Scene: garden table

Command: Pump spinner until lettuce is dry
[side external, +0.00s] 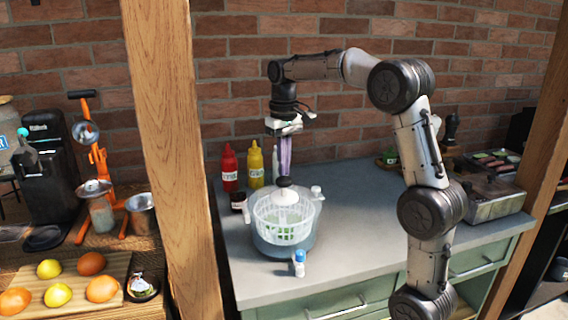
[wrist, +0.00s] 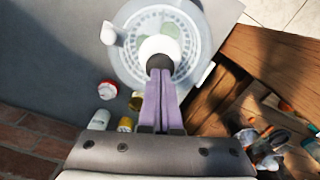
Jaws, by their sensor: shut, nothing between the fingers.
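The salad spinner (side external: 262,232) stands on the grey counter, with a clear bowl and a white slotted basket. Green lettuce (side external: 288,222) shows inside it. A white pump with a black knob (side external: 284,182) rises from its middle. My gripper (side external: 285,172) points straight down right over the knob, its purple fingers together and empty. In the wrist view the fingertips (wrist: 160,74) overlap the edge of the dark knob (wrist: 159,62); I cannot tell whether they touch it. The spinner's clear rim and basket (wrist: 190,45) lie below and beyond. The lettuce is partly hidden by the pump.
A small blue-capped bottle (side external: 299,263) stands in front. A wooden post (side external: 165,150) rises at left. The counter (side external: 360,220) is clear to the right.

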